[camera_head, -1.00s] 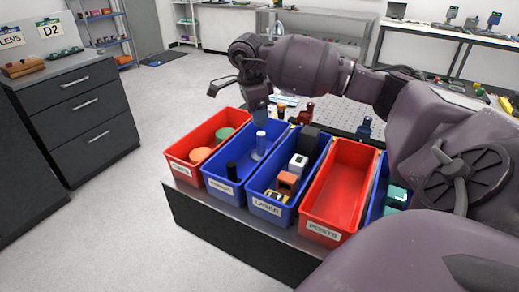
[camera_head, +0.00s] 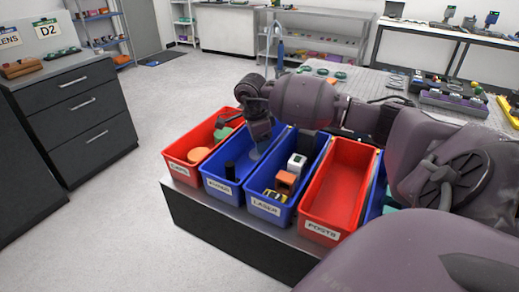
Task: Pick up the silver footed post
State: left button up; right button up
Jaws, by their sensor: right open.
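The silver footed post stands in the second bin from the left, a blue bin (camera_head: 222,190). My right gripper (camera_head: 260,143) reaches down over it and hides most of it; only a bit of its pale round foot (camera_head: 254,154) shows. My right gripper is open, its fingers pointing down around or just above the post; I cannot tell whether they touch it. A black cylinder (camera_head: 230,171) stands in the front of the same bin. My left gripper is not in view.
Left is a red bin (camera_head: 181,173) with orange and green round pieces. Right are a blue bin labelled LASER (camera_head: 268,208) with several blocks and a red bin labelled POSTS (camera_head: 322,232), its visible inside empty. A perforated table lies behind.

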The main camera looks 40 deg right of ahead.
grip_shut()
jog(key=shift+r, duration=0.15)
